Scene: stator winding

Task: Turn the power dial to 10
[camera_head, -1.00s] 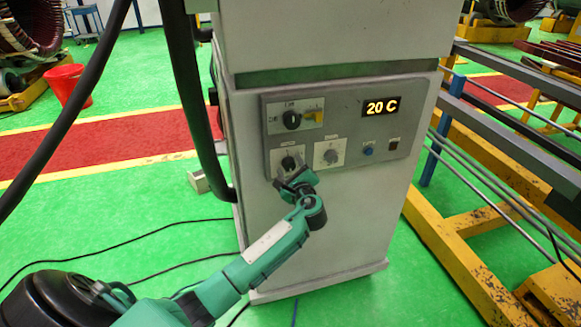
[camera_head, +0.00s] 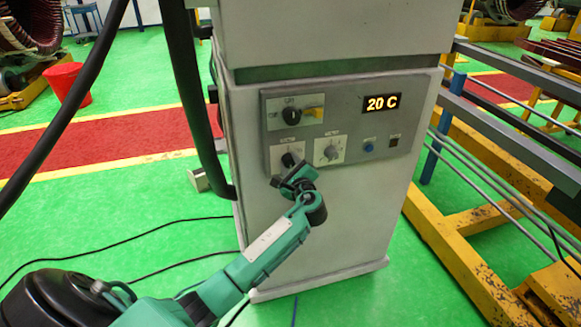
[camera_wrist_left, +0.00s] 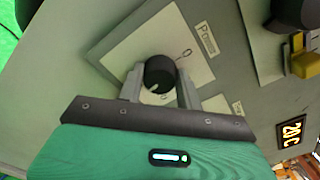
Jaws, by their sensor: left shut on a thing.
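The power dial is a round black knob (camera_head: 289,159) on a white plate at the lower left of the grey control panel (camera_head: 345,118). In the left wrist view the knob (camera_wrist_left: 160,73) sits between the two grey fingers, with a small white mark on its rim; the label beside it begins with "P" and its scale is not readable. My left gripper (camera_head: 287,169) is shut on the knob, its jaws tilted relative to the panel. The gripper hides part of the knob in the head view. My right gripper is not in view.
Beside the knob is a second, grey dial (camera_head: 329,152). Above is a black switch (camera_head: 291,115) with a yellow part. The lit display (camera_head: 382,103) reads 20 C. A blue button (camera_head: 368,146) lies to the right. A dark hose (camera_head: 186,100) hangs left of the cabinet.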

